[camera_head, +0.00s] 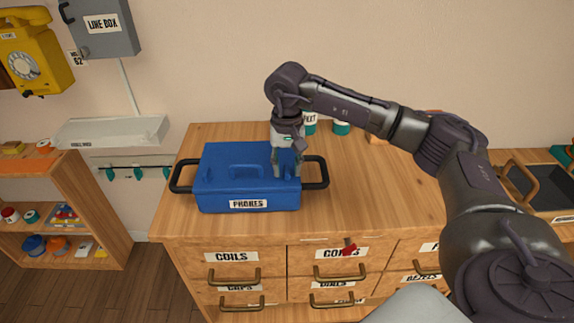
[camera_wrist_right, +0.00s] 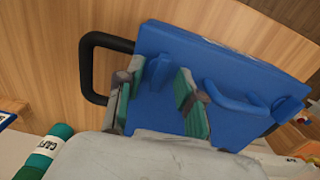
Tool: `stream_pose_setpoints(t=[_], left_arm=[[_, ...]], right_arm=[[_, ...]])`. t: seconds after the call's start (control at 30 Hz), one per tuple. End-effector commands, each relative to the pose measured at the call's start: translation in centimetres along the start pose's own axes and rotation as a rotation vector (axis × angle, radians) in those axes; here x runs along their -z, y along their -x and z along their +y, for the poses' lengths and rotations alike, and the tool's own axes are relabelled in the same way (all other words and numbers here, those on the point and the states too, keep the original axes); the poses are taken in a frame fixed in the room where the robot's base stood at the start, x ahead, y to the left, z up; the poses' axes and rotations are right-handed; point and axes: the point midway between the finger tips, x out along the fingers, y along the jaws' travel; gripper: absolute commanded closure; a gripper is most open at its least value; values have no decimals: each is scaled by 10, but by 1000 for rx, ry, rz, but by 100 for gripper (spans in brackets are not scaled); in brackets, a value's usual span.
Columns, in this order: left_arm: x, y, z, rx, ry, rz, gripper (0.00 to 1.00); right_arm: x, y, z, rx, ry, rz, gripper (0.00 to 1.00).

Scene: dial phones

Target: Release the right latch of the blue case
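The blue case (camera_head: 222,182), labelled PHONES, sits shut on the wooden cabinet top, with a black handle at each side. My right gripper (camera_head: 291,171) points down over the right end of its lid. In the right wrist view the two green-padded fingers (camera_wrist_right: 158,84) stand apart. The small blue right latch (camera_wrist_right: 161,70) shows between the fingertips; I cannot tell whether either finger touches it. In the head view the gripper hides this latch. The other latch (camera_wrist_right: 287,108) shows at the far end of the case. My left gripper is not in view.
The cabinet top (camera_head: 370,200) is clear to the right of the case. Green jars (camera_head: 342,128) stand behind my right arm. Labelled drawers (camera_head: 232,257) are below. A yellow dial phone (camera_head: 30,60) and a grey line box (camera_head: 103,28) hang on the wall at left.

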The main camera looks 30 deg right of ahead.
Motion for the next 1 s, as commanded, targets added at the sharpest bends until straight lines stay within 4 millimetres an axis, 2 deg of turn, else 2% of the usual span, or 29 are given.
stream_pose_setpoints(t=[0.17, 0.27, 0.7, 0.83, 1.0], left_arm=[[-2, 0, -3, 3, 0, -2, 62], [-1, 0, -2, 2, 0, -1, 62], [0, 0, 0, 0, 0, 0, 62], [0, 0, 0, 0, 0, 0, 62], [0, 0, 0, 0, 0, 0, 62]], right_arm=[[0, 3, 0, 1, 0, 0, 62], [0, 13, -1, 2, 0, 1, 62], [0, 100, 0, 2, 0, 2, 62], [0, 114, -1, 1, 1, 1, 62], [0, 120, 0, 0, 0, -1, 62]])
